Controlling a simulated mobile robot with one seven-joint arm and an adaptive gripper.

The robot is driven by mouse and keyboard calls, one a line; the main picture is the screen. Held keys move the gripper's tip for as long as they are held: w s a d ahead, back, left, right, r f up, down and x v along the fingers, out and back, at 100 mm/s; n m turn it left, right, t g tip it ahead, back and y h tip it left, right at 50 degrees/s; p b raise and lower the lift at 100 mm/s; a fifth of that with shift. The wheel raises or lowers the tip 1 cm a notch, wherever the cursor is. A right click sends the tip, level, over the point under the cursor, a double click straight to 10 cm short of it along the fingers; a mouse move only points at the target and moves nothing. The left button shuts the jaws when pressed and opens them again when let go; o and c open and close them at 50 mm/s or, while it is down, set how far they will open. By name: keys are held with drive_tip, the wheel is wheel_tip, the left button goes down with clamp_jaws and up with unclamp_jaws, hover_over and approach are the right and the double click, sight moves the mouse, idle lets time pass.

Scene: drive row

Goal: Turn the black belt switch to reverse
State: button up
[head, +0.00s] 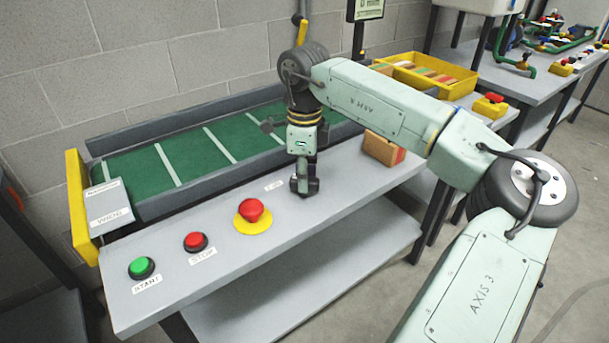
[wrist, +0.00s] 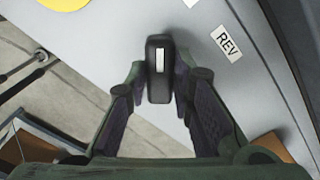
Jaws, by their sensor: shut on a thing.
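The black belt switch (wrist: 158,82) shows in the wrist view as a dark bar-shaped knob with a white line on it. The line runs up and down in that view. A label reading REV (wrist: 229,42) lies to the right of the knob, and the edge of another white label (wrist: 190,2) shows at the top. My gripper (wrist: 158,80) has one finger on each side of the knob and is shut on it. In the head view my gripper (head: 304,187) points down at the grey bench top and mostly hides the switch.
A red mushroom button (head: 251,209) on a yellow disc, a red STOP button (head: 195,241) and a green START button (head: 141,267) lie along the bench, left of my gripper. A green conveyor (head: 190,158) runs behind. A box (head: 382,149) stands close to the right.

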clamp_jaws()
drive_tip(key=m+b, duration=0.2)
drive_tip(key=m, duration=0.2)
drive_tip(key=shift+f, duration=0.15)
drive_tip(key=m+b, duration=0.2)
drive_tip(key=m, duration=0.2)
drive_tip(key=m+b, duration=0.1)
drive_tip(key=m, duration=0.4)
drive_tip(key=m+b, duration=0.1)
drive_tip(key=m, duration=0.3)
drive_tip(key=shift+m, duration=0.4)
drive_tip(key=shift+b, duration=0.3)
